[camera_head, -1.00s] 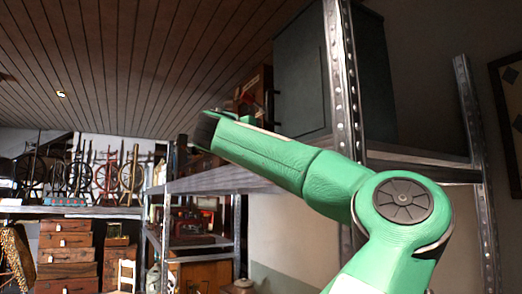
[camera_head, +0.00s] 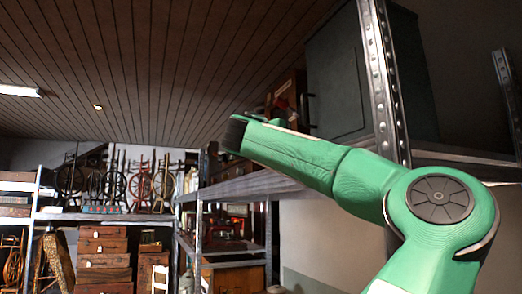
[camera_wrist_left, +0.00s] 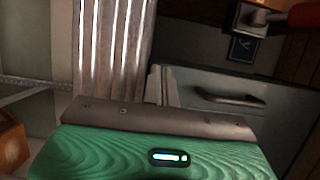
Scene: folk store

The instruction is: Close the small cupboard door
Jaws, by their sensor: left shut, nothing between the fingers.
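A dark grey-green cupboard (camera_head: 338,85) stands on a metal shelf at the upper right of the head view. In the left wrist view a grey-green panel (camera_wrist_left: 275,112) with a dark bar handle (camera_wrist_left: 225,98) shows at the right; it looks like the cupboard's door. How far the door stands open I cannot tell. My left gripper (camera_wrist_left: 160,86) shows as a small pale pair of fingers, shut and empty, apparently close to the panel's left edge; contact is unclear. In the head view a green arm of mine reaches up and left below the cupboard, its fingers hidden. My right gripper is not in view.
A perforated metal shelf post (camera_head: 384,80) stands in front of the cupboard; a metal post (camera_wrist_left: 112,50) also shows in the wrist view. The shelf board (camera_head: 240,188) runs below my arm. Spinning wheels (camera_head: 113,185) and wooden chests (camera_head: 103,262) stand farther back left.

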